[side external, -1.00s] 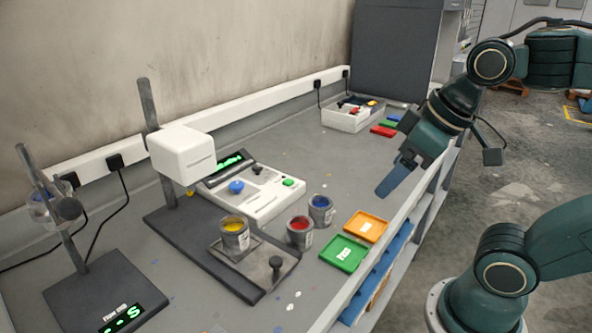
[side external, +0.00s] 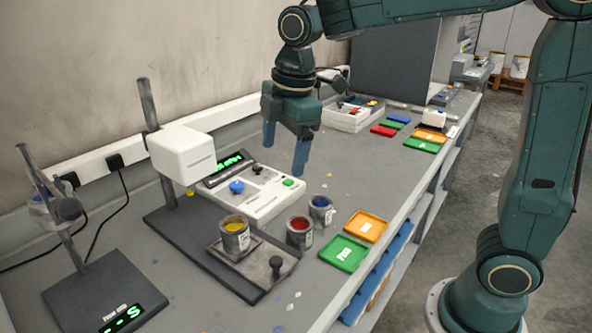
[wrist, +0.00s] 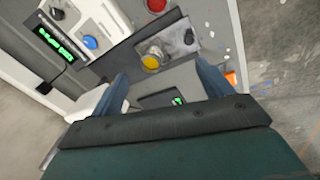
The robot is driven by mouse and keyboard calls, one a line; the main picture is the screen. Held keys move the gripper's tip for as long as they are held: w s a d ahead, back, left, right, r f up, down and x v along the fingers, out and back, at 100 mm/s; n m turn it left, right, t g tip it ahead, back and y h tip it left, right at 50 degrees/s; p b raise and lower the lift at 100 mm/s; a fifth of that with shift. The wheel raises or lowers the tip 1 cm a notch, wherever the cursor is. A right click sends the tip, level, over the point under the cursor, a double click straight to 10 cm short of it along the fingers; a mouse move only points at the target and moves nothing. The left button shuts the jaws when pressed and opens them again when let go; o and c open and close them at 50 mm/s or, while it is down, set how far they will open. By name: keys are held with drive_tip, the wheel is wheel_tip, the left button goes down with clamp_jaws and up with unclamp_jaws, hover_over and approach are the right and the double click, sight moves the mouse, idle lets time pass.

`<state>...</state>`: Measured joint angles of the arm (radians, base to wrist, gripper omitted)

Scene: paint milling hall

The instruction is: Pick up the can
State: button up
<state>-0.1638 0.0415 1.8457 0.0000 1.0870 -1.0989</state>
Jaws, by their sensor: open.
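Three small open metal paint cans stand on the grey bench in the side view. The yellow can (side external: 235,238) stands on a plate of the dark stand. The red can (side external: 299,235) stands to its right, and the blue can (side external: 320,212) stands behind the red one. My gripper (side external: 285,158) is open and empty, pointing down above the bench, higher than the cans and behind them. In the wrist view, the yellow can (wrist: 153,60) shows between my fingers and the red can (wrist: 157,5) is cut by the top edge.
A dark stand with a white head (side external: 181,153) rises left of my gripper. A white control box (side external: 258,197) lies below my gripper. A green tray (side external: 344,252) and an orange tray (side external: 366,226) lie right of the cans.

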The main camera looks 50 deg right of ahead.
sight(235, 233)
drive_tip(key=w+a+f+n+g, duration=0.2)
drive_tip(key=w+a+f+n, duration=0.45)
drive_tip(key=w+n, duration=0.2)
drive_tip(key=shift+m, duration=0.45)
drive_tip(key=shift+w+d+f, duration=0.15)
drive_tip(key=shift+f, duration=1.4)
drive_tip(key=shift+w+d+f, duration=0.1)
drive_tip(key=shift+f, duration=1.5)
drive_tip(key=shift+w+d+f, duration=0.15)
drive_tip(key=shift+f, duration=1.4)
drive_tip(key=shift+f, duration=0.1)
drive_tip(key=shift+f, duration=2.5)
drive_tip(key=shift+c, duration=0.2)
drive_tip(key=c, duration=1.1)
